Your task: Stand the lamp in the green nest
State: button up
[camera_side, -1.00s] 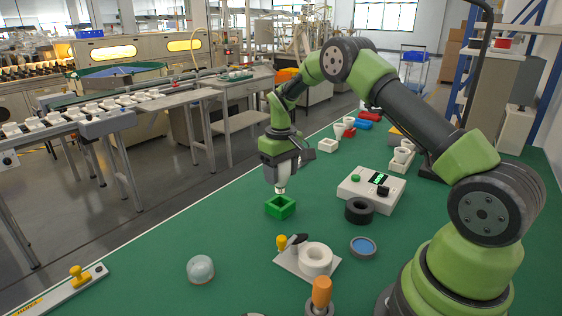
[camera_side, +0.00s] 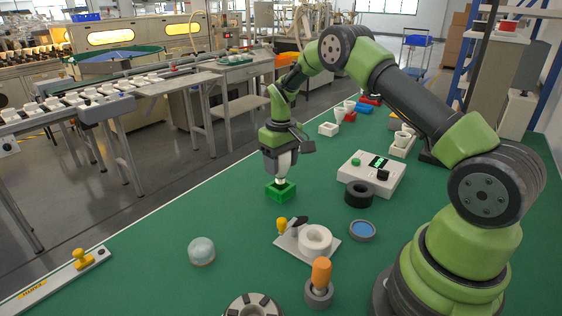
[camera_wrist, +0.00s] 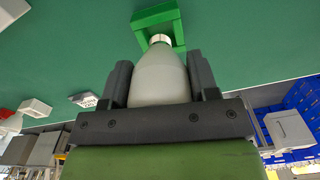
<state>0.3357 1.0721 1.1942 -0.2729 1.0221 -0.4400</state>
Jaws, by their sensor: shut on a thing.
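The lamp (camera_wrist: 160,78) is a pale grey-white bulb with a light metal cap at its lower end. My gripper (camera_side: 281,170) is shut on it, one dark finger on each side of the bulb in the wrist view. The lamp hangs cap down and looks close to upright. The green nest (camera_side: 281,194) is a square block with an opening, standing on the green table below my gripper; it also shows in the wrist view (camera_wrist: 152,15). The cap is at the nest's opening in both views. I cannot tell how deep it sits or whether it touches.
A white control box (camera_side: 371,176) with a green display stands to the right, with a dark ring (camera_side: 358,194) before it. Nearer are a white fixture (camera_side: 314,240), a blue-topped disc (camera_side: 362,230), an orange-handled tool (camera_side: 320,275) and a clear dome (camera_side: 201,251). Table left of the nest is clear.

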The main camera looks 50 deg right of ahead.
aim_at(281, 172)
jog(key=shift+f, duration=0.15)
jog(key=shift+f, duration=0.55)
jog(key=shift+f, duration=0.85)
dwell(0.8)
jog(key=o, duration=1)
jog(key=shift+r, duration=0.1)
notch_tip(281, 172, up, 10)
jog(key=shift+f, duration=0.1)
